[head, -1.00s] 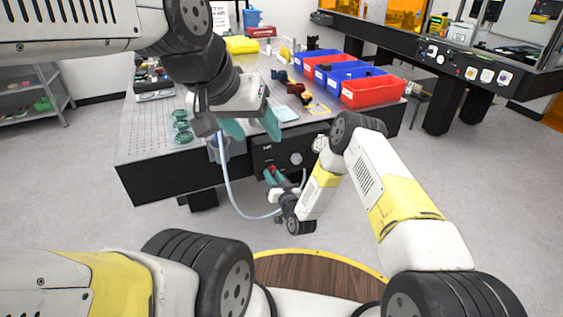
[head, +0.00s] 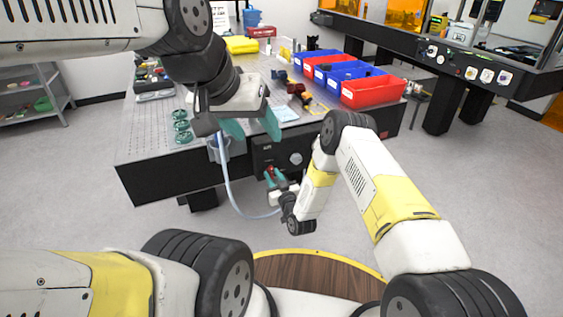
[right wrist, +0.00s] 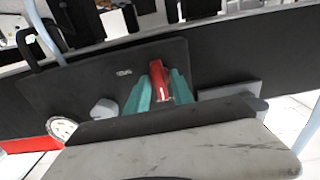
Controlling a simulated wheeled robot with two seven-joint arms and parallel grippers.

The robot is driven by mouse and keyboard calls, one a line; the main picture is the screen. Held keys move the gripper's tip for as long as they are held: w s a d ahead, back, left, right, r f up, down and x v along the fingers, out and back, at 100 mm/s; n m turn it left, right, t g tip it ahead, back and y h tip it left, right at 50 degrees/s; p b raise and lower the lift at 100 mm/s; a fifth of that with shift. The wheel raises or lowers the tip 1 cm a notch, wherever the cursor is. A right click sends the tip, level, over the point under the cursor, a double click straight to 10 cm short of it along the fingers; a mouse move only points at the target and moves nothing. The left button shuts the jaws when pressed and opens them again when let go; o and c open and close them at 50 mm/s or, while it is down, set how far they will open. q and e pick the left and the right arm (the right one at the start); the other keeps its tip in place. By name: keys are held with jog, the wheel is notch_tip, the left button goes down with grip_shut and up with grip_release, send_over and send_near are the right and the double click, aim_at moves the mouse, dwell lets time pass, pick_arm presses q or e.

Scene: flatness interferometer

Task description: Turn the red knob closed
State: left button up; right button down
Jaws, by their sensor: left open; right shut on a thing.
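The red knob (right wrist: 159,80) is on a dark panel (right wrist: 95,75) on the front side of the table. In the right wrist view it sits between the two teal fingers of my right gripper (right wrist: 160,92), which is shut on it. In the head view the knob (head: 270,171) shows as a small red spot at the fingertips of my right gripper (head: 272,176). My left gripper (head: 252,127) is open and empty, above the table's front edge.
A pale hose (head: 228,190) hangs in a loop from a clear container left of the panel. A round gauge (right wrist: 62,128) and a grey knob (right wrist: 104,108) are near the red knob. Blue and red bins (head: 373,92) stand on the table (head: 150,135), with green rings at its left.

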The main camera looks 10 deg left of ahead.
jog(key=shift+f, duration=0.1)
jog(key=c, duration=1.4)
grip_release()
jog(key=v, duration=0.8)
jog(key=shift+w, duration=0.1)
